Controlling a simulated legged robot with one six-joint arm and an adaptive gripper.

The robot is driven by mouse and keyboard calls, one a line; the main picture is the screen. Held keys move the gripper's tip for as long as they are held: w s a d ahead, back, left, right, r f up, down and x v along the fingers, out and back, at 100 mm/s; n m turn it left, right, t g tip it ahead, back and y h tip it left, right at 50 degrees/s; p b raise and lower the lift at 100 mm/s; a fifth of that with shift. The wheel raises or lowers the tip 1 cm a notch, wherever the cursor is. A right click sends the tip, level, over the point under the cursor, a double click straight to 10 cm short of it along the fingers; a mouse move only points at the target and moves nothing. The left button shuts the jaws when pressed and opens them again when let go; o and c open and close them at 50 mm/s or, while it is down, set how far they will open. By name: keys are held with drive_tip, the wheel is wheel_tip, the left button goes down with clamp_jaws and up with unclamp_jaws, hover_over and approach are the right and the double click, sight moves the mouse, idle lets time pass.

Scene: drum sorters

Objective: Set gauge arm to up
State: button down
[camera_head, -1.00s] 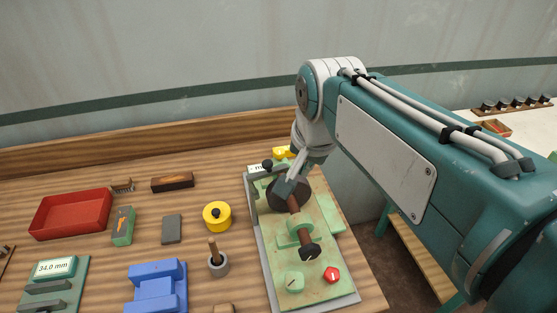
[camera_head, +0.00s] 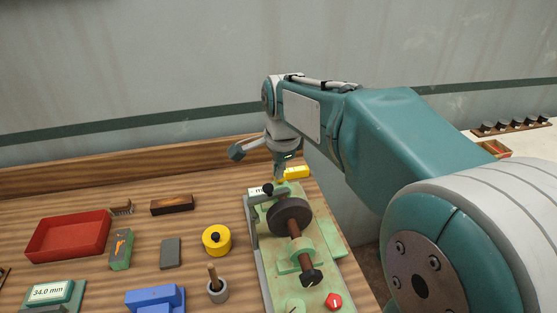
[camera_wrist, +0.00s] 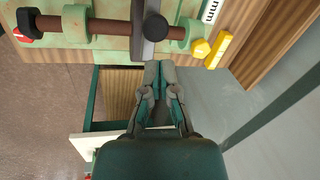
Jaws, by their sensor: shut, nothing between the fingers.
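The green gauge fixture (camera_head: 325,258) stands on the bench with a brown shaft and a dark disc (camera_head: 291,214) across it. The gauge arm, a lever with a black ball knob (camera_head: 268,189), is at the fixture's far end beside a white "mm" readout (camera_head: 256,192). The knob also shows in the wrist view (camera_wrist: 155,27), on a grey bar. Whether the arm is up or down is unclear. My gripper (camera_head: 280,179) is past the disc at the far end; in the wrist view (camera_wrist: 158,66) its fingers are together and empty, just below the knob, with no clear contact.
A yellow block (camera_head: 298,172) lies close to the gripper at the far end. The wall is behind the bench.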

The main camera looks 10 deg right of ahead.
drive_tip(key=shift+w+a+f, duration=0.1)
drive_tip(key=shift+w+f, duration=0.1)
drive_tip(key=shift+f, duration=0.9)
drive_tip(key=shift+w+f, duration=0.2)
drive_tip(key=shift+f, duration=0.9)
